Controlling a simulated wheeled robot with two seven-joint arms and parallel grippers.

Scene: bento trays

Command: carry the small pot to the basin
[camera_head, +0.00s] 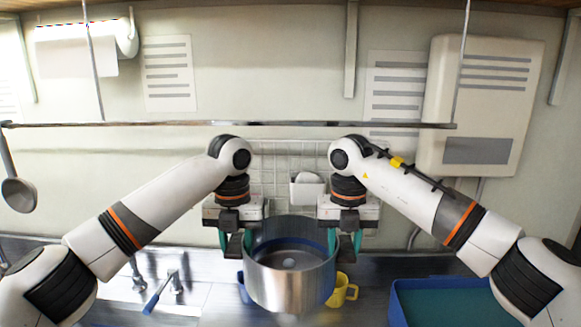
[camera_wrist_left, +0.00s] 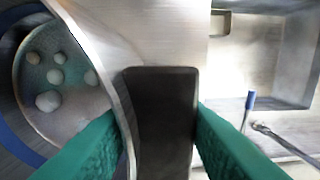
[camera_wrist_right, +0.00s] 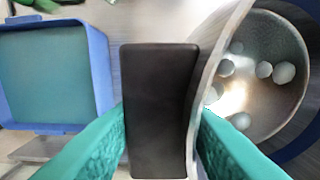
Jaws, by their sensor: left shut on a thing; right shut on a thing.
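The small pot (camera_head: 290,285), a brushed steel vessel, is held upright between my two arms in the middle of the head view. Several round pale pieces lie inside it, clearest in the wrist views. My left gripper (camera_head: 236,244) is shut on the pot's left dark handle (camera_wrist_left: 160,120). My right gripper (camera_head: 345,244) is shut on its right dark handle (camera_wrist_right: 160,110). A steel sink basin (camera_wrist_left: 275,65) shows at the right of the left wrist view, apart from the pot. The pot hides part of the counter below it.
A yellow mug (camera_head: 345,290) and a blue mug (camera_head: 242,287) stand behind the pot on either side. A blue tray (camera_head: 450,285) with a teal floor is at the right. A tap with a blue handle (camera_head: 152,303) is at the left. A rail (camera_head: 300,124) crosses the wall.

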